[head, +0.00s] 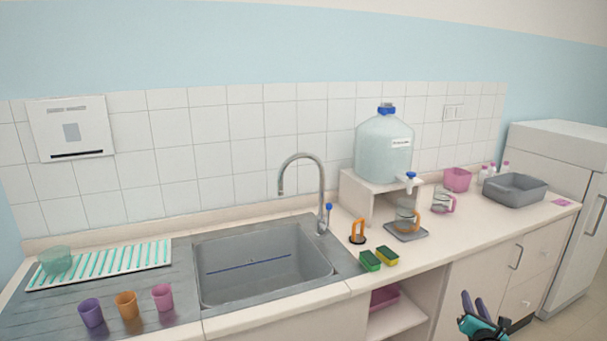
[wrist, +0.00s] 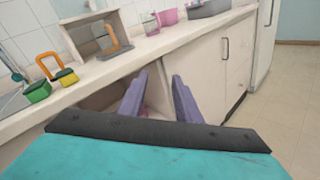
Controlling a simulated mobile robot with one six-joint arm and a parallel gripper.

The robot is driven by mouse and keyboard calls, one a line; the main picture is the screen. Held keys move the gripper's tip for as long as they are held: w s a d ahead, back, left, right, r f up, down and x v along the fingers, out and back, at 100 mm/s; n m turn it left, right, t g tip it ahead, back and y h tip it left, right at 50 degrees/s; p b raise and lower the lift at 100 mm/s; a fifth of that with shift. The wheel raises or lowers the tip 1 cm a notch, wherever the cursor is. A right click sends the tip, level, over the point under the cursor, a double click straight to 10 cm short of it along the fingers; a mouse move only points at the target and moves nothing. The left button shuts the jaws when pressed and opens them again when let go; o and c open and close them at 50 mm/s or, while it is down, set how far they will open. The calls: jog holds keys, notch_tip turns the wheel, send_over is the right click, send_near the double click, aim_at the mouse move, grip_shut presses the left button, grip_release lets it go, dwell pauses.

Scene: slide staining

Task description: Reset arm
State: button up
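My gripper (head: 473,306) is at the lower right of the head view, in front of the counter and below its top edge. In the wrist view its two purple fingers (wrist: 160,97) stand apart with nothing between them. It is open and touches nothing that I can see. The rest of my arm is mostly out of the head view.
The counter (head: 480,222) carries a sink (head: 215,290), a large water jug (head: 384,150) on a stand, a green sponge (head: 370,261), a yellow sponge (head: 388,256) and a grey tub (head: 515,190). Cabinet doors (wrist: 205,82) stand close ahead. The floor (wrist: 295,90) at right is clear.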

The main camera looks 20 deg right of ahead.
jog(key=w+a+f+m+g, duration=0.3)
jog(key=w+a+f+m, duration=0.25)
jog(key=f, duration=0.25)
jog(key=w+a+f+m+g+y, duration=0.1)
jog(key=a+f+m+g+y, duration=0.7)
jog(key=a+f, duration=1.4)
jog(key=s+a+f+m+g, duration=0.1)
jog(key=s+a+f+m, duration=0.3)
jog(key=a, duration=0.5)
jog(key=s+a+f+m+g, duration=0.2)
jog(key=s+a+f, duration=0.25)
jog(key=a, duration=0.45)
jog(key=s+a+f+m+g+y, duration=0.2)
jog(key=s+a+g, duration=0.3)
jog(key=s+a, duration=0.8)
jog(key=shift+s+a+f+m+y, duration=0.2)
jog(key=shift+s+a+m+y, duration=0.2)
jog(key=shift+a+m, duration=0.6)
jog(key=shift+a, duration=0.1)
